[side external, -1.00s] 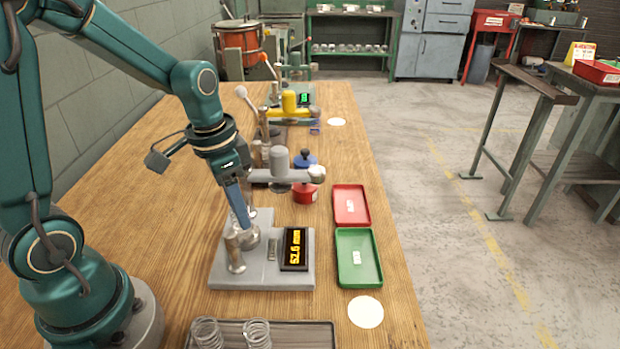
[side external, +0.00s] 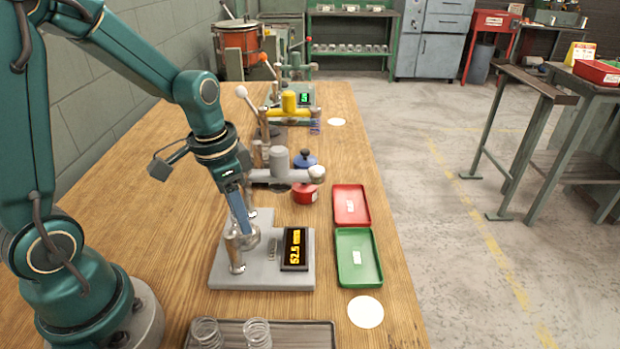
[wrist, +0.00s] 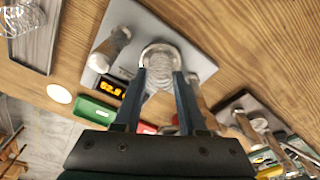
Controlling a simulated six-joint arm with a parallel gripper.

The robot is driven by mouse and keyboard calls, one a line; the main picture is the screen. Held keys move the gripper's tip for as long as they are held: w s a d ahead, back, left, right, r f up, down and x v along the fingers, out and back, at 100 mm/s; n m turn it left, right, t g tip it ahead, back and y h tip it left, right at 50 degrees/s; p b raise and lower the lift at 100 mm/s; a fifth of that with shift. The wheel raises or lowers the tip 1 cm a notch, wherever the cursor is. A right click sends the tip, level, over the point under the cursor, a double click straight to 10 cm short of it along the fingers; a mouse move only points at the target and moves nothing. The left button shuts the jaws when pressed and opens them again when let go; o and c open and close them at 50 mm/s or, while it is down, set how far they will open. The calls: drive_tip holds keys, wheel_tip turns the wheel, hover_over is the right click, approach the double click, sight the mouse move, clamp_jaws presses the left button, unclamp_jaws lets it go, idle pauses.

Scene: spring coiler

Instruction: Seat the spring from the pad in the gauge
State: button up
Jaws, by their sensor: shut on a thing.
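My gripper (side external: 246,232) points down at the gauge (side external: 262,277), a grey base with metal posts and an orange-lit display (side external: 295,248) that reads about 52.5 mm. In the wrist view my gripper (wrist: 158,85) has its two fingers on either side of a silvery coiled spring (wrist: 152,92). The spring is at the round metal seat (wrist: 160,50) of the gauge; the fingers hide part of it, and I cannot tell if it is fully down. A pale round pad (side external: 366,312) lies bare at the table's right edge.
A dark tray (side external: 296,335) with two upright springs stands at the front. A green tray (side external: 358,257) and a red tray (side external: 351,205) lie right of the gauge. Behind are a grey lever arm (side external: 285,175), a red pot (side external: 305,192) and a yellow-armed machine (side external: 290,105) with a purple coil.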

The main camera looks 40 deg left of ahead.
drive_tip(key=o, duration=1.4)
drive_tip(key=shift+r, duration=4.4)
